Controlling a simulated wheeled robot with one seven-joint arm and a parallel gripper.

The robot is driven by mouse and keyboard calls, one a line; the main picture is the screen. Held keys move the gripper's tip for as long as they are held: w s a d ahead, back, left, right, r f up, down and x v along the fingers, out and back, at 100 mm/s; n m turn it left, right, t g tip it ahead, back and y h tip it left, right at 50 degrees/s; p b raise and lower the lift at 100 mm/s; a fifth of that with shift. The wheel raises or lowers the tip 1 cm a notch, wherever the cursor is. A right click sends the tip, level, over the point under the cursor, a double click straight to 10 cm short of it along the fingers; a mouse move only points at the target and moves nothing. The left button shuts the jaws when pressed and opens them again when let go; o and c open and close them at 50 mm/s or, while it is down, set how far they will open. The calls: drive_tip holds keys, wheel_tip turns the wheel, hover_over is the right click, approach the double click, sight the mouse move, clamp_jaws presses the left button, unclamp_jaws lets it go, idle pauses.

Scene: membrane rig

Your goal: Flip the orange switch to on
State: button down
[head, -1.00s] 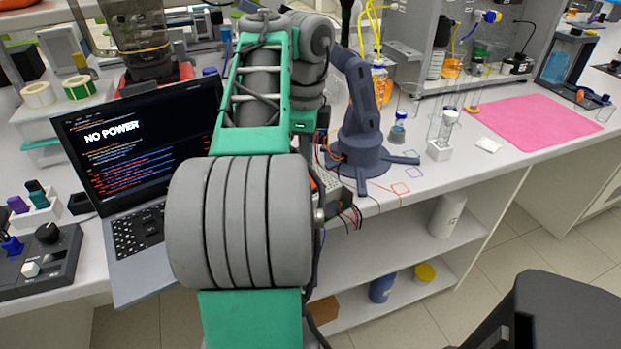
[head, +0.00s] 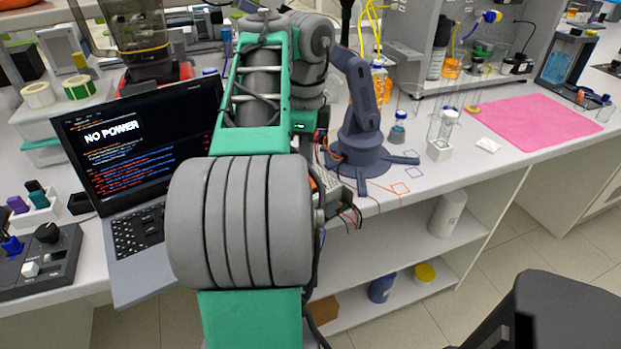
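A small orange patch (head: 314,184) shows at the right edge of my arm, by a grey box with wires (head: 336,192) at the bench's front edge. It may be the orange switch, but my arm covers most of it and its position cannot be told. My arm reaches forward over the bench, and its fingers are hidden or out of sight. The laptop (head: 128,150) left of my arm reads "NO POWER" on its dark screen.
A small dark blue robot arm (head: 362,130) stands just right of my arm. Loose wires hang over the bench edge. A control box with knobs (head: 38,262) is at the left. A pink mat (head: 540,122) lies clear at the right.

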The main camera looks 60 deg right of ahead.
drive_tip(key=shift+f+b, duration=1)
drive_tip(key=shift+f, duration=0.05)
idle(0.4)
wheel_tip(320, 180, up, 7)
drive_tip(key=p, duration=0.7)
drive_tip(key=shift+r, duration=0.15)
